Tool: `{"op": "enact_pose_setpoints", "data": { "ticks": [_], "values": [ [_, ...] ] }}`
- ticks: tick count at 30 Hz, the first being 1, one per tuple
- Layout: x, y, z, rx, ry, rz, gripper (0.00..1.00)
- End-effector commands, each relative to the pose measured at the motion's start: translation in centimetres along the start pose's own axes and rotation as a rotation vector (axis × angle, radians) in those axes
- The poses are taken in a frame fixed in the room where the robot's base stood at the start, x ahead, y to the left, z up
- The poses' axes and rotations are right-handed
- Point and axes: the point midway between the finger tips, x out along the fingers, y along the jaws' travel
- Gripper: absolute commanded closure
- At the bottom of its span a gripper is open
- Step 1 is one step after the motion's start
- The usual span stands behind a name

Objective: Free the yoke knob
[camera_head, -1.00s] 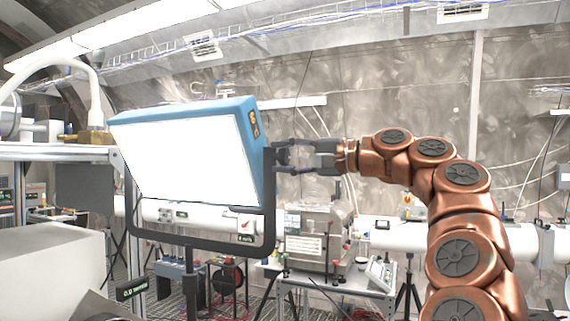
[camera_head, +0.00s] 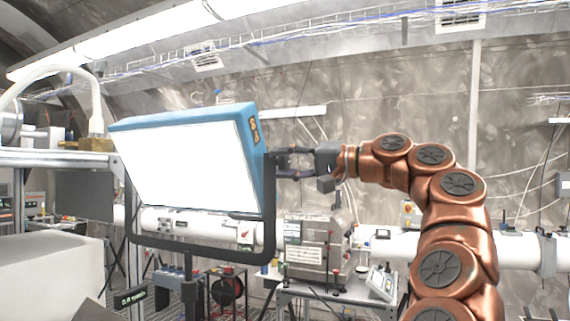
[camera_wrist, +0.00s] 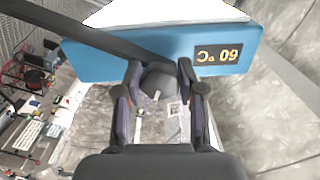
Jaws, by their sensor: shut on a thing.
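The yoke knob (camera_wrist: 158,82) is a round dark knob with a light mark, at the side of the yoke. My gripper (camera_wrist: 159,72) is shut on it, with one finger on each side of the knob. In the head view my gripper (camera_head: 284,163) reaches the right upright of the black yoke (camera_head: 269,205) from the right; the knob is hard to make out there. The lamp panel (camera_head: 180,165) has a blue housing and a bright white face, and is tilted in the yoke. Its blue side with a "60 °C" label (camera_wrist: 217,54) shows in the wrist view.
A black stand post (camera_head: 190,290) carries the yoke. A metal box device (camera_head: 310,245) stands on a bench behind, below my gripper. A pale block (camera_head: 50,262) and a shelf frame are at the left.

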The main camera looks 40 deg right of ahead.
Motion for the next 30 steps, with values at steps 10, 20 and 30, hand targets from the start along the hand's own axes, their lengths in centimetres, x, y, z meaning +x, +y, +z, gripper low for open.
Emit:
{"op": "enact_pose_setpoints", "data": {
  "ticks": [10, 20, 30],
  "values": [
    [0.0, 0.1, 0.0, 0.001, -0.002, 0.001, 0.41],
    [0.0, 0.0, 0.0, 0.001, -0.001, 0.001, 0.35],
    [-3.3, 0.1, -0.1, 0.000, 0.004, 0.000, 0.35]
  ]
}}
